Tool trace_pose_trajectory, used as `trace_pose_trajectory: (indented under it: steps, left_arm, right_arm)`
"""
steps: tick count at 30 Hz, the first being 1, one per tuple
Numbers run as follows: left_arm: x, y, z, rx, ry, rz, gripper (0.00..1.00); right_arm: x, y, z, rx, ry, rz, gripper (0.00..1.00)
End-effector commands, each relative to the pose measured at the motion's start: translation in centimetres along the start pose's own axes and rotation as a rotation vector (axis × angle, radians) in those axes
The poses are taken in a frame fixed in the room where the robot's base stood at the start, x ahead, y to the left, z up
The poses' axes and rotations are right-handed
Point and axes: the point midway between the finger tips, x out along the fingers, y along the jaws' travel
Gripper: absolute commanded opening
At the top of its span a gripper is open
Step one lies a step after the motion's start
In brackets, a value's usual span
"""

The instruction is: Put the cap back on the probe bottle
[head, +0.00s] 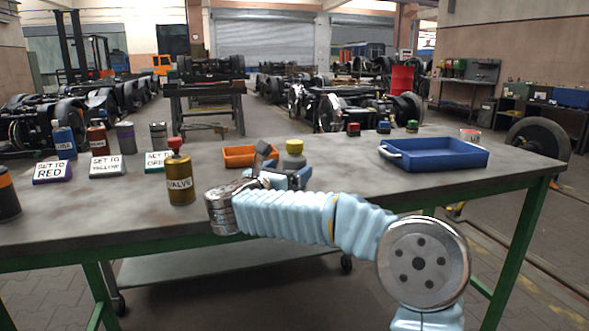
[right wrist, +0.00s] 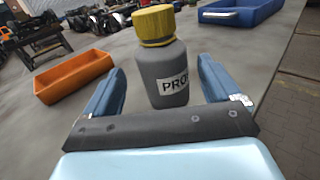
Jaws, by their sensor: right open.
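The probe bottle (head: 293,160) is grey and stands upright on the table near its middle. In the right wrist view the bottle (right wrist: 166,80) shows a white label starting "PRO". A yellow cap (right wrist: 154,24) sits on top of the bottle; it also shows in the head view (head: 294,146). I cannot tell whether it is screwed tight. My right gripper (head: 280,168) is open, with its blue fingers on either side of the bottle in the right wrist view (right wrist: 160,72). A gap shows between the bottle and each finger. My left gripper is not in view.
An orange tray (head: 238,162) lies behind my right gripper, and a blue tray (head: 440,163) stands to the right. A "VALVE" bottle (head: 180,184) with a red cap stands left. Signs and several containers fill the table's left side. The right front is clear.

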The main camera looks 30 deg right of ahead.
Motion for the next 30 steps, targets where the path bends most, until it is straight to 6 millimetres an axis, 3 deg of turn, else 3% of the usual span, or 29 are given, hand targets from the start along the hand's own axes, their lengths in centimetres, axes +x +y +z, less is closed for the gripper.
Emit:
trace_pose_trajectory:
  steps: [5,16,28,30]
  left_arm:
    - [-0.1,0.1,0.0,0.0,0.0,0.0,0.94]
    - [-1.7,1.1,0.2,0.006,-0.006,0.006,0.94]
    - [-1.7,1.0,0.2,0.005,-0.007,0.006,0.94]
    - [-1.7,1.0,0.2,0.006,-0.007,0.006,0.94]
  right_arm:
    - [0.2,0.0,0.1,0.0,0.0,-0.001,0.9]
    - [4.8,-0.4,0.5,0.0,0.001,-0.001,0.9]
    - [5.2,-0.4,0.4,0.0,0.0,0.001,0.9]
    - [5.1,-0.4,0.4,0.0,0.0,0.001,0.8]
